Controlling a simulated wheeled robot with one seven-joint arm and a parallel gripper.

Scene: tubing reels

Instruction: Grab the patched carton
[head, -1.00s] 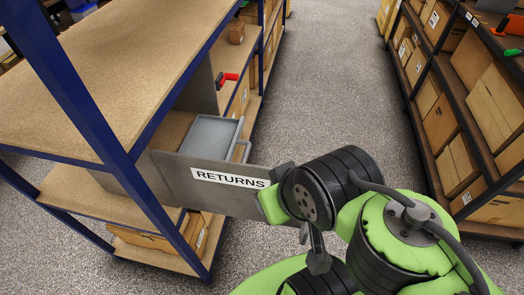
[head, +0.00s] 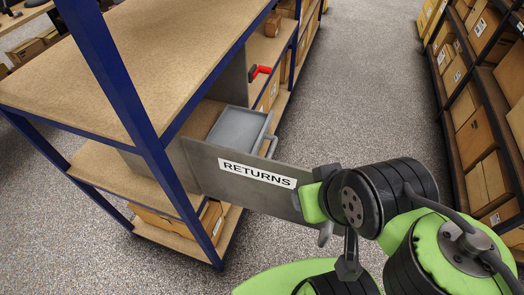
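No carton in view shows a patch that I can make out. A grey door panel (head: 215,186) with a RETURNS label stands swung out from the blue-posted shelf. Behind it, a grey tray-like box (head: 238,130) with a bar handle sits in the shelf bay. My gripper (head: 337,222) is at the right end of the panel, largely hidden by my own green and black wrist. Dark gripper parts show above and below the wrist. I cannot tell whether it touches the panel or whether its fingers are open or shut.
Cartons (head: 212,217) lie on the low shelf under the panel. A red-handled item (head: 260,70) and a small carton (head: 272,24) are farther along the shelf (head: 150,60). A dark rack (head: 447,125) of cartons lines the right. The grey aisle floor (head: 370,90) between is clear.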

